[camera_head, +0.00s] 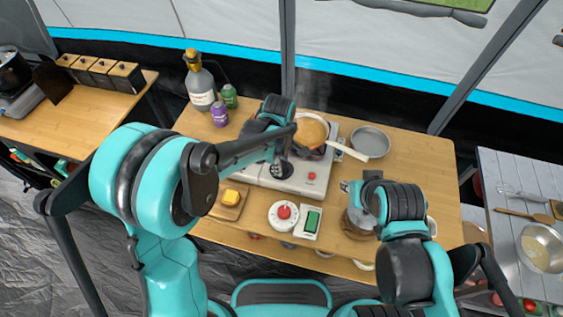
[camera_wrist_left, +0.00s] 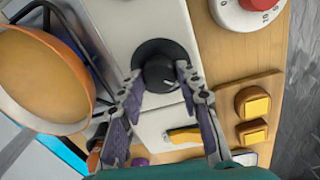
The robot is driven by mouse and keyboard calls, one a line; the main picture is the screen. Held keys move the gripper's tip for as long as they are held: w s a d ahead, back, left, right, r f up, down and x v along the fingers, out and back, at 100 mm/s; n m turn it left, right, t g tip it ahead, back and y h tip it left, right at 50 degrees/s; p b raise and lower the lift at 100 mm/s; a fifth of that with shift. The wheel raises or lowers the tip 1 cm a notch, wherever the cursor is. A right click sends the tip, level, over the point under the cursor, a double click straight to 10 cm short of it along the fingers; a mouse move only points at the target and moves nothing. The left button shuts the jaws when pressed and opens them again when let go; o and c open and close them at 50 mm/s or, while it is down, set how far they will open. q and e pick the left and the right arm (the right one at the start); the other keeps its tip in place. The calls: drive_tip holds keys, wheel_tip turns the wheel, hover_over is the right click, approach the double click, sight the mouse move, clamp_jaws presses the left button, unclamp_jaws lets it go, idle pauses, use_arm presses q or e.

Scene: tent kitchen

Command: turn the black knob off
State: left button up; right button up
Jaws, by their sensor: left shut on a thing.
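The black knob (camera_head: 284,172) is on the front panel of the white stove (camera_head: 312,182) in the head view. In the left wrist view the round knob (camera_wrist_left: 160,71) sits on a wider black base. My left gripper (camera_head: 278,158) reaches the knob from above. In the wrist view its two fingers (camera_wrist_left: 160,84) lie on either side of the knob, shut on it. The knob's pointer marking is too small to read. My right gripper (camera_head: 350,187) is over the table's right part, and its fingers are too unclear to tell.
An orange pan (camera_head: 312,132) with a pancake steams on the stove. A grey pan (camera_head: 370,142) stands to its right. Bottles (camera_head: 201,88) stand at the back left.

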use_arm(q)
drive_tip(key=m, duration=1.3)
drive_tip(key=shift+w+m+g, duration=0.1)
drive_tip(key=shift+m+g, duration=0.2)
drive_tip(key=shift+m, duration=0.1)
drive_tip(key=m, duration=1.3)
drive_tip(key=shift+m+g, duration=0.3)
drive_tip(key=shift+w, duration=0.1)
drive_tip(key=o, duration=1.2)
drive_tip(key=shift+c, duration=0.2)
drive_tip(key=shift+r, duration=0.1)
